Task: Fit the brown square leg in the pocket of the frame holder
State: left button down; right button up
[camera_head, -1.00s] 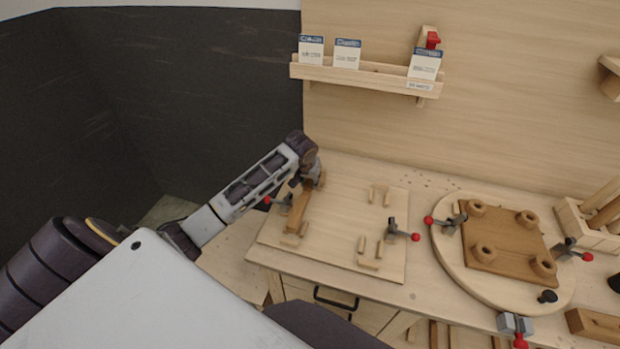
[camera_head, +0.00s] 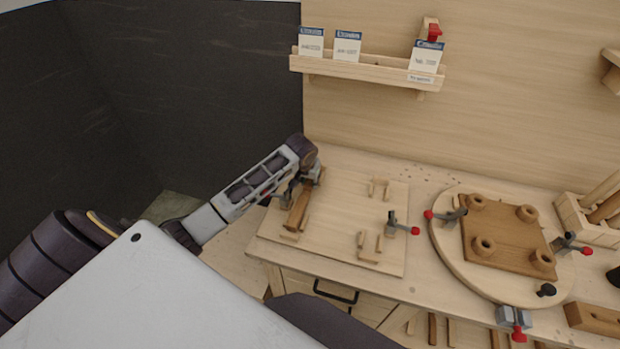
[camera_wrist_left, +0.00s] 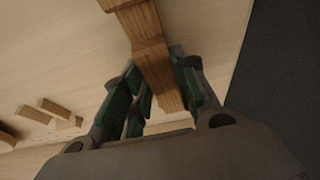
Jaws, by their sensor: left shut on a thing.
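The brown square leg (camera_head: 298,211) lies lengthwise over the left side of the pale board of the frame holder (camera_head: 335,232), between small wooden blocks. My left gripper (camera_head: 305,187) is over the leg's far end and shut on it. In the left wrist view, the leg (camera_wrist_left: 148,38) runs from the top edge down between the green-padded fingers of the left gripper (camera_wrist_left: 158,95). I cannot tell whether the leg is fully down in the pocket. My right gripper is out of view.
A toggle clamp (camera_head: 397,227) with a red tip and several small blocks stand on the board's right side. Further right, a round turntable (camera_head: 448,262) carries a brown seat panel (camera_head: 507,246) with several rings. A card shelf (camera_head: 365,72) hangs behind. The board's middle is bare.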

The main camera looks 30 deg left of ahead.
pick_arm(q)
jog(key=shift+f, duration=0.55)
dwell(0.9)
jog(key=c, duration=1.1)
grip_release()
jog(key=shift+o, duration=0.2)
jog(key=v, duration=1.2)
jog(key=shift+f, duration=0.15)
